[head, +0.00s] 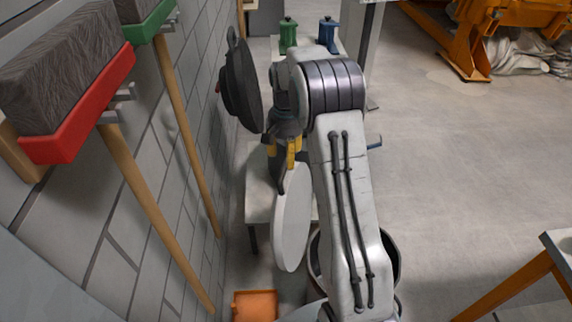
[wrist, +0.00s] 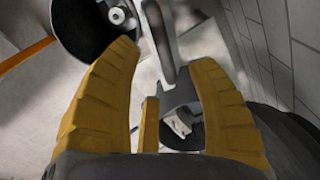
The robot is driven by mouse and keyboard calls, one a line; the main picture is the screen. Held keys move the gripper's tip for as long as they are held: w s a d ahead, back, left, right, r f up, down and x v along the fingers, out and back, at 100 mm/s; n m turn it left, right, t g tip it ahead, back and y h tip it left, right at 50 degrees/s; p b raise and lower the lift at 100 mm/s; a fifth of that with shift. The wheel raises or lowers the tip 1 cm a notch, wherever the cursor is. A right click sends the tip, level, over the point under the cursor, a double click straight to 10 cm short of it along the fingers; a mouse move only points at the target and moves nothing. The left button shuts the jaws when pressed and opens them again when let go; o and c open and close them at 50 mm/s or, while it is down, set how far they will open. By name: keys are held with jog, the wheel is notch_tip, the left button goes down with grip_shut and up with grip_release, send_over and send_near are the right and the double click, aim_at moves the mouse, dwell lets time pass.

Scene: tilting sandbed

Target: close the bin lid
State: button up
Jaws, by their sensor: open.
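The bin (head: 391,262) is a dark round container low in the head view, largely hidden behind my arm. In the wrist view the open dark mouth of the bin (wrist: 80,45) shows at the upper left, with something pale inside. The lid (head: 291,225) is a pale grey disc standing steeply tilted up, to the left of the bin. In the wrist view the lid (wrist: 159,35) appears nearly edge-on. My gripper (head: 282,178) is open at the top of the lid, with its yellow fingers (wrist: 165,58) on either side of the lid's edge. Contact cannot be told.
A block wall with a red-headed broom (head: 80,110) and a green-headed broom (head: 150,25) is close on the left. A dark round object (head: 241,82) is beside my wrist. An orange dustpan-like item (head: 254,305) lies below. Open floor (head: 450,170) lies to the right.

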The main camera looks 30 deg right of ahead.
aim_at(286, 168)
jog(key=shift+f+p, duration=0.95)
jog(key=shift+f, duration=1.75)
jog(key=shift+c, duration=0.5)
grip_shut()
